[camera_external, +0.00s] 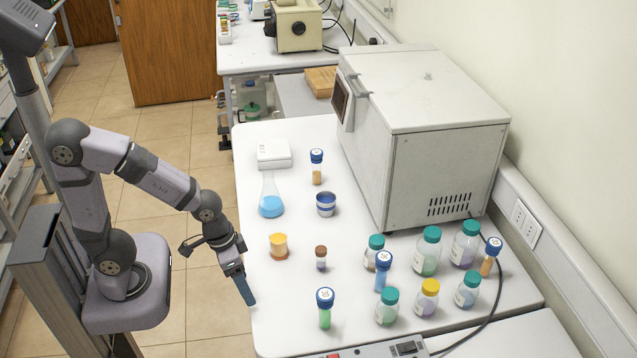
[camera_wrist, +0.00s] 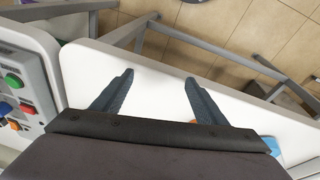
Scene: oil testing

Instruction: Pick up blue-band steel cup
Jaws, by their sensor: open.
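The steel cup with a blue band (camera_external: 326,204) stands upright on the white table, right of the blue-liquid flask and left of the large grey oven. My gripper (camera_external: 249,296) is at the table's left edge, low and pointing down, well to the front left of the cup and apart from it. In the wrist view the two dark fingers of my gripper (camera_wrist: 159,79) are spread with nothing between them. The cup cannot be made out in the wrist view.
A yellow-lidded jar (camera_external: 279,246), a brown-capped vial (camera_external: 321,258) and a blue-capped tube (camera_external: 325,308) stand near my gripper. The flask (camera_external: 271,200) is left of the cup. Several bottles crowd the right front. The oven (camera_external: 440,165) blocks the back right.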

